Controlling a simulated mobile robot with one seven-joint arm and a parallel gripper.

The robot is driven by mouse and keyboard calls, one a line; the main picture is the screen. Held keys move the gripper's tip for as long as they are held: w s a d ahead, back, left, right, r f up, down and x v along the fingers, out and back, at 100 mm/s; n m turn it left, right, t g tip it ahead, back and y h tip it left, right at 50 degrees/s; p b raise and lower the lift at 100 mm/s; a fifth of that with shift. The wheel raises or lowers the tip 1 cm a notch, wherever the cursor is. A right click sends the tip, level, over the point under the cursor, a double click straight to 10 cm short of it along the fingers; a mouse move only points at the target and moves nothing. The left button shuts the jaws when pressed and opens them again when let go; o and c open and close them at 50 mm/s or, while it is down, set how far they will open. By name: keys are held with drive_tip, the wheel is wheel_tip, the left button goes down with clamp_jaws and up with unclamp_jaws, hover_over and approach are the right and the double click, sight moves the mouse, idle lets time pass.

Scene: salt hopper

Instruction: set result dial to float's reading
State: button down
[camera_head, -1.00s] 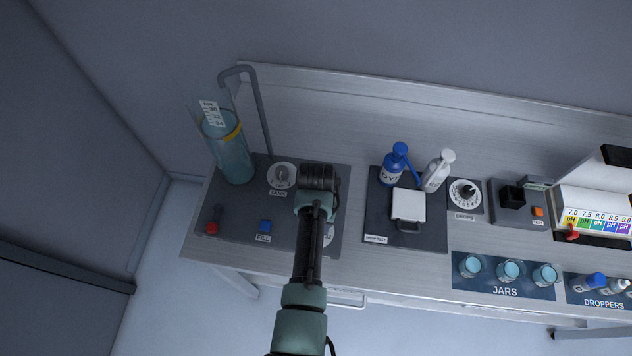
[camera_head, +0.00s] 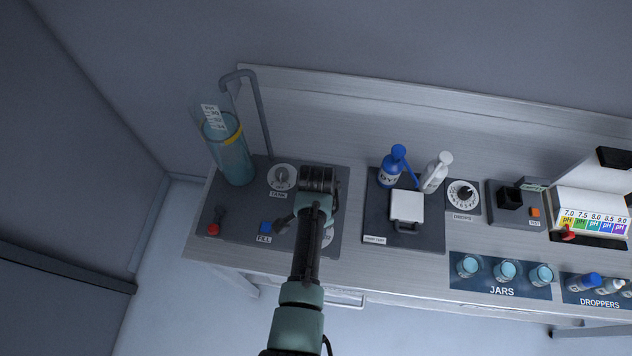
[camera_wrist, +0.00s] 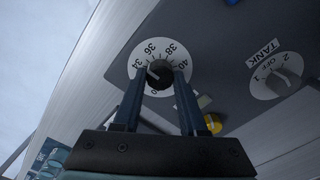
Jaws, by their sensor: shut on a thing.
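A white dial (camera_wrist: 150,53) with a black knob (camera_wrist: 160,74) shows in the wrist view, its numbers running from about 34 to 40. My gripper (camera_wrist: 159,79) is shut on the knob, one finger on each side. The knob's pale mark seems to point toward the 34 side. In the head view this dial (camera_head: 328,237) is mostly hidden behind my arm. The tall clear cylinder (camera_head: 235,160) at the left holds bluish liquid. A white scale strip (camera_head: 211,117), apparently the float's, stands at its top, slightly tilted; its reading is too small to tell.
The tank dial (camera_head: 282,177), blue fill button (camera_head: 265,227) and red knob (camera_head: 213,229) share the dark panel. A bent pipe (camera_head: 258,110) rises behind. Bottles (camera_head: 391,166), a white box (camera_head: 407,205) and jars (camera_head: 506,271) stand to the right.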

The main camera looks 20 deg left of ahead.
drive_tip(key=shift+m, duration=0.3)
idle(0.4)
drive_tip(key=shift+c, duration=2.2)
unclamp_jaws()
wheel_tip(320, 180, up, 13)
drive_tip(key=b, duration=0.1)
drive_tip(key=shift+b, duration=0.4)
